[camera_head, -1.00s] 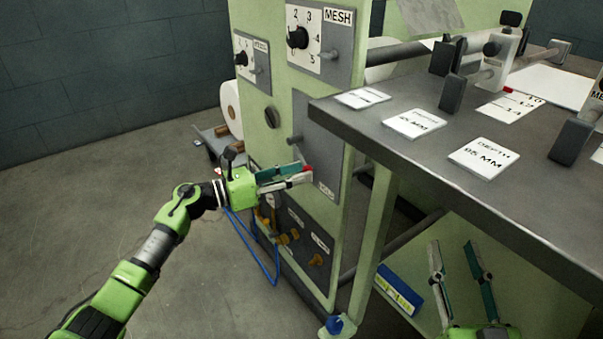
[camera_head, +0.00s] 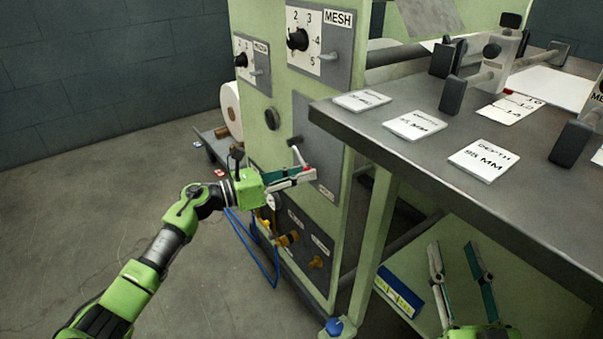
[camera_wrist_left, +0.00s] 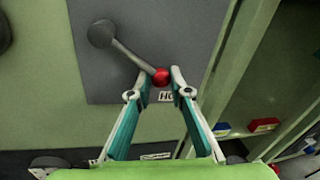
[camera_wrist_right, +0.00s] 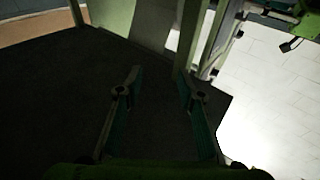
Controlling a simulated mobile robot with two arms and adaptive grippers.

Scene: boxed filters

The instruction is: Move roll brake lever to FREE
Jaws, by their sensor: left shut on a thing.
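The roll brake lever (camera_wrist_left: 130,57) is a grey rod on a grey plate (camera_head: 327,140) on the green machine's front. In the left wrist view it slants from its pivot down and right to a red ball knob (camera_wrist_left: 161,77). My left gripper (camera_head: 308,172) is shut on the red knob; in the left wrist view its fingertips (camera_wrist_left: 162,80) flank it. A label (camera_wrist_left: 165,96) below the knob is partly hidden by the fingers and appears to start with "HO". No FREE marking is readable. My right gripper (camera_head: 456,246) is open and empty, low beside the bench.
A steel bench (camera_head: 480,115) with depth cards juts out right of the plate. The MESH dial (camera_head: 298,40) is above. Yellow fittings (camera_head: 288,239) and a blue hose (camera_head: 262,262) are below my left gripper.

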